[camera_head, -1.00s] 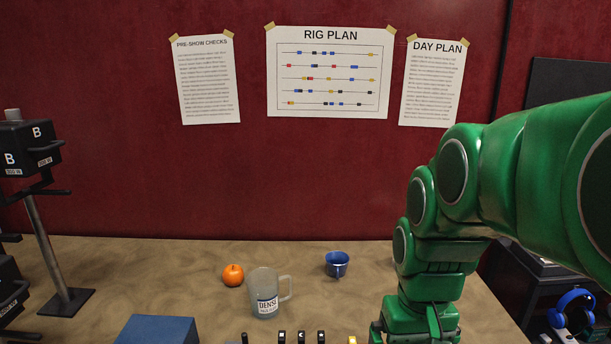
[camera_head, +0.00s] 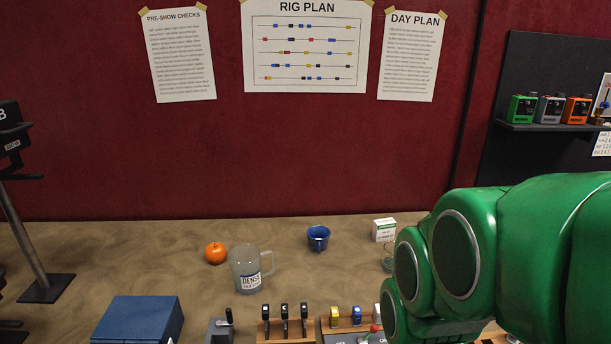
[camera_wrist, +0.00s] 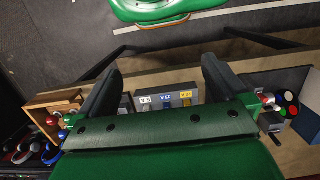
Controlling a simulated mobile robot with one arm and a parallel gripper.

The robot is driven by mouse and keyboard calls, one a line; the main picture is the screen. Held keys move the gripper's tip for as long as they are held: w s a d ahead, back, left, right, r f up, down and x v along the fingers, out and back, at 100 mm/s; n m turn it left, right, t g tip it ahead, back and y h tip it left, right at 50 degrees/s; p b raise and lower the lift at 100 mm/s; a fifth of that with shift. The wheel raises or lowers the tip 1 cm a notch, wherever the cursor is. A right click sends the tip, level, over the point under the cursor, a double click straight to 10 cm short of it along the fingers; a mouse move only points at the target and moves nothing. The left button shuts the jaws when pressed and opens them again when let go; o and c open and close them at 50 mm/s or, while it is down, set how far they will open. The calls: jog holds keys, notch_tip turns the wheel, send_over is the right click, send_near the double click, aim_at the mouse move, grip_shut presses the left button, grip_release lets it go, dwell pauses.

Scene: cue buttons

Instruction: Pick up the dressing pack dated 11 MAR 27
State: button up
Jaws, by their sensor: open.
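A small white box with a green band (camera_head: 384,230) stands upright at the back right of the table in the head view. It looks like a dressing pack, but its print is too small to read. It is partly close behind my green arm, and a clear glass-like item stands just in front of it. My gripper (camera_wrist: 160,73) shows in the wrist view with its two dark fingers wide apart and nothing between them. The gripper's fingers are out of sight in the head view. No pack shows in the wrist view.
Levers (camera_head: 284,320) and coloured switches line the front. A shelf (camera_head: 550,127) at right holds coloured boxes.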

jog(key=w+a+r+m+t+y, duration=0.1)
jog(key=w+a+r+m+y, duration=0.15)
jog(key=w+a, duration=0.6)
jog(key=w+a+r+m+t+y, duration=0.2)
jog(key=w+a+y, duration=0.25)
jog(key=w, duration=0.65)
jog(key=w+r+m+t+y, duration=0.2)
jog(key=w+m, duration=0.2)
jog(key=w, duration=0.7)
jog(key=w+r+m+t+y, duration=0.1)
jog(key=w+r+m+t, duration=0.25)
jog(key=w, duration=0.65)
jog(key=m+t+h, duration=0.7)
jog(key=m+h, duration=0.1)
jog(key=m, duration=1.4)
send_over(388, 225)
jog(key=s, duration=0.1)
notch_tip(388, 225, down, 17)
jog(key=shift+s+f, duration=0.2)
jog(key=shift+f, duration=2.95)
jog(key=shift+w+f, duration=0.1)
jog(key=shift+f, duration=0.2)
jog(key=shift+g+x, duration=0.25)
jog(key=shift+x, duration=0.5)
jog(key=shift+w+a+f, duration=0.1)
jog(key=shift+w+f, duration=0.1)
jog(key=shift+w, duration=0.35)
